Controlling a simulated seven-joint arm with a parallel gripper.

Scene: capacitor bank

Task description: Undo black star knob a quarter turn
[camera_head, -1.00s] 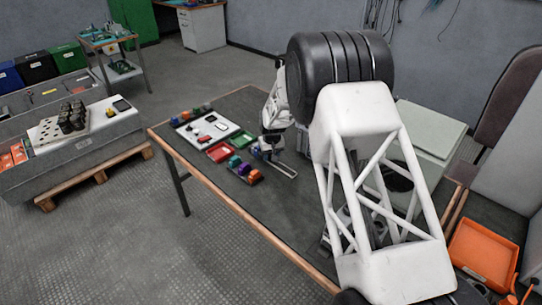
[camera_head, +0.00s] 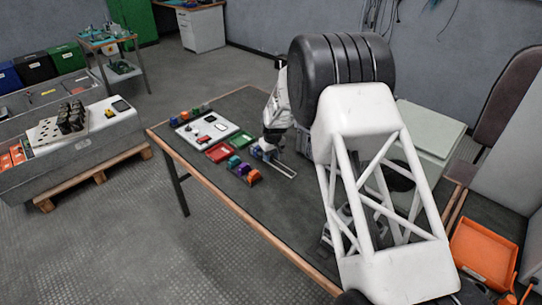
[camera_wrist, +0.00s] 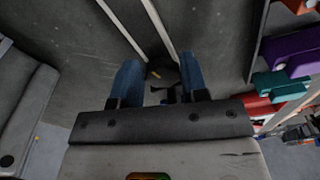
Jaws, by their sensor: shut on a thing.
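My gripper (camera_wrist: 161,78) shows in the wrist view with two blue fingers. It is shut on a dark, small thing between the fingertips, which appears to be the black star knob (camera_wrist: 165,76); its lobes are hard to make out. Two pale parallel rails (camera_wrist: 127,27) run away from the knob. The knob itself is hidden there by the gripper.
A pale grey box (camera_head: 428,140) stands to the right. The table's front is clear.

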